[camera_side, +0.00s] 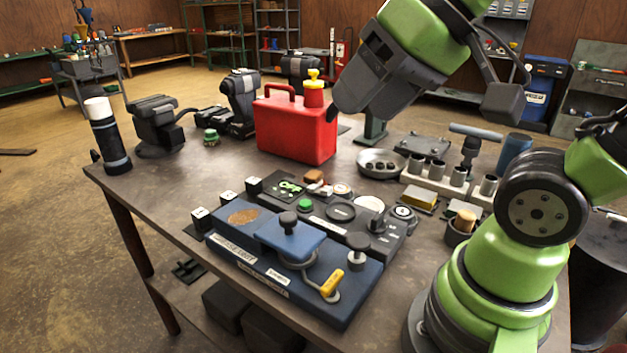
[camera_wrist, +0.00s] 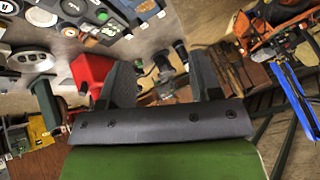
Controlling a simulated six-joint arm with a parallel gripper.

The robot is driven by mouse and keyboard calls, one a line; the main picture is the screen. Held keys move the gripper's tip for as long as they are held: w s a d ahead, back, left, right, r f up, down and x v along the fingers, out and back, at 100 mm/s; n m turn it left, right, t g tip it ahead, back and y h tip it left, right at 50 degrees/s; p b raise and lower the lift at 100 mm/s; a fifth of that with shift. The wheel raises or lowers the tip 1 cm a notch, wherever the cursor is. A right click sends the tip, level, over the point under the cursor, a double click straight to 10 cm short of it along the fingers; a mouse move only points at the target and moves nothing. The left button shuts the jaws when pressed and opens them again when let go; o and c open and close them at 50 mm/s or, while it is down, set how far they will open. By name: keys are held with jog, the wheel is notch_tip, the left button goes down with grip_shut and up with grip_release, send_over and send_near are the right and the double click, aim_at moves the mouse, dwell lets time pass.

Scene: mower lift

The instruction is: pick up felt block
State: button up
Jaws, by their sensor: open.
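I cannot tell for sure which item is the felt block. A small brown block (camera_side: 314,176) lies among little pale and red pieces near the middle of the bench, behind the black control panel, and may be it. My gripper (camera_wrist: 162,78) is open and empty in the wrist view, its two dark fingers apart with nothing between them. In the side view it hangs in the air above the bench, by the upper right of the red can (camera_side: 298,128), away from the small blocks. The fingertips are partly hidden there.
A blue fixture (camera_side: 290,262) with a yellow-handled lever fills the bench front. A metal bowl (camera_side: 381,162), a rack of grey cups (camera_side: 437,176) and a yellow-topped block (camera_side: 419,198) stand right of centre. A black-and-white cylinder (camera_side: 107,135) stands at the left corner. The left front bench top is clear.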

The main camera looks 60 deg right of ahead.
jog(key=w+d+f+n, duration=0.15)
jog(key=w+d, duration=0.35)
jog(key=w, duration=0.5)
jog(key=n+h, duration=0.2)
send_over(314, 174)
jog(key=s, duration=0.4)
notch_tip(314, 174, down, 23)
jog(key=shift+w+d+f, duration=0.15)
jog(key=shift+x, duration=3.05)
jog(key=c, duration=0.6)
